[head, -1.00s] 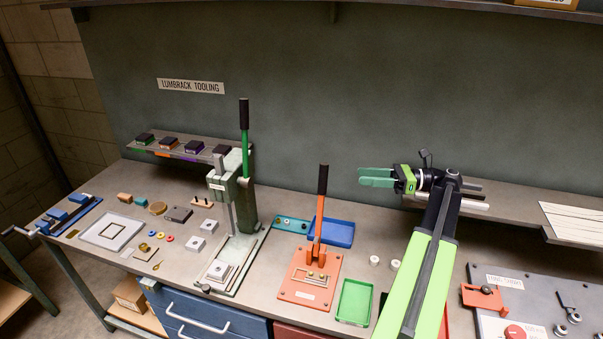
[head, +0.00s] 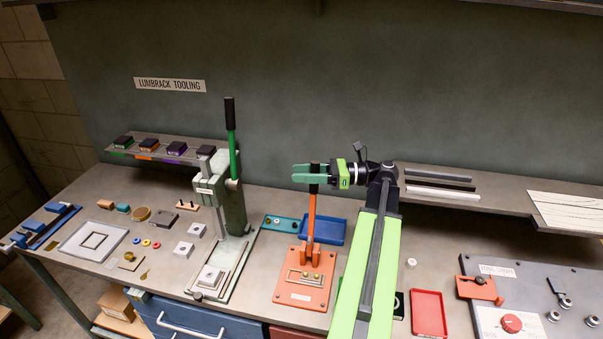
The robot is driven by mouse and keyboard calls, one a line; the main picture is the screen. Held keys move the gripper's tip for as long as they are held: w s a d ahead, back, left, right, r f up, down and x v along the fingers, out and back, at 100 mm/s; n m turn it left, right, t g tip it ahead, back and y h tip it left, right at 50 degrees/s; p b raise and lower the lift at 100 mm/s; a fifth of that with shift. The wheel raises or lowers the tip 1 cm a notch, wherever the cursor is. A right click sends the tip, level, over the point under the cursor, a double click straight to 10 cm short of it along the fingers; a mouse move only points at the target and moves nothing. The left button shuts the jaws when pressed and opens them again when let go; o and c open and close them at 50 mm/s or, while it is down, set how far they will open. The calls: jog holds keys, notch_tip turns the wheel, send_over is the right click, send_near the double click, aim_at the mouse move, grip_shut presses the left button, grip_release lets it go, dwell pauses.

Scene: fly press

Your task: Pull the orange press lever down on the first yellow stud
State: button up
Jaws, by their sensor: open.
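The orange press (head: 301,290) stands on the bench. Its orange lever (head: 312,216) is upright and has a black handle grip at the top (head: 314,189). Small yellow studs (head: 304,274) sit at the foot of the lever; which one is first I cannot tell. My gripper (head: 303,174), with green fingers, is level with the top of the black handle and overlaps it in the picture. It is open. Whether the handle is between the fingers or behind them I cannot tell.
A green press (head: 223,195) with a tall lever stands left of the orange press. A blue tray (head: 329,231) and a teal tray (head: 279,223) lie behind it. A red tray (head: 429,312) lies right of my arm. A grey shelf (head: 505,198) runs along the back right.

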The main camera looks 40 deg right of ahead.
jog(key=shift+s+d, duration=0.1)
jog(key=c, duration=1)
grip_shut()
jog(key=shift+s+f, duration=0.1)
